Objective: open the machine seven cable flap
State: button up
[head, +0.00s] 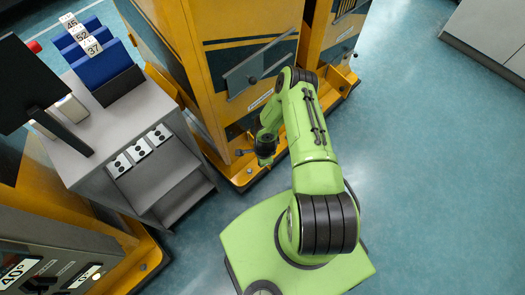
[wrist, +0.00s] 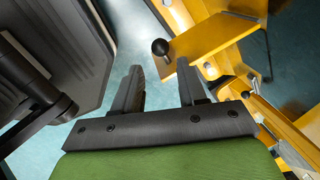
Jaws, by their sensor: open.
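In the wrist view a yellow panel (wrist: 222,40), which may be the cable flap, has a black ball knob (wrist: 160,47) at its edge. The knob lies beyond and between my open fingertips (wrist: 162,78), apart from them, and nothing is between the jaws. In the head view my gripper (head: 265,161) hangs low beside the yellow machine (head: 225,55), near its bottom edge. A small dark knob (head: 240,152) shows just left of the gripper. I cannot read a number seven on the machine. My arm hides part of its lower front.
A grey desk (head: 125,125) with blue bins (head: 85,50) and a black monitor (head: 25,80) stands to the left. A control panel (head: 50,265) is at lower left. A grey lidded part (wrist: 55,45) is close to the left finger side. Teal floor (head: 430,170) is clear at right.

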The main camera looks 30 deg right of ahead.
notch_tip(320, 180, up, 8)
jog(key=s+p, duration=0.1)
jog(key=p, duration=0.1)
jog(key=shift+s+f, duration=0.2)
jog(key=shift+s, duration=0.1)
jog(key=shift+a, duration=0.1)
jog(key=w+d+r+n, duration=0.1)
jog(key=w+r+n, duration=0.15)
jog(key=r, duration=0.55)
jog(key=w+d+r+n, duration=0.1)
jog(key=w+r+n, duration=0.15)
jog(key=r, duration=0.65)
notch_tip(320, 180, up, 17)
jog(key=s+a+n+t+h+p, duration=0.1)
jog(key=a+n+t+p, duration=0.1)
jog(key=n, duration=0.3)
jog(key=s+a+r+n, duration=0.35)
jog(key=s+r, duration=0.55)
jog(key=r, duration=0.4)
jog(key=s+a+r+n+t+y+p, duration=0.1)
jog(key=s+r+n, duration=0.5)
jog(key=s, duration=0.6)
jog(key=shift+s+a, duration=0.2)
jog(key=shift+a, duration=0.25)
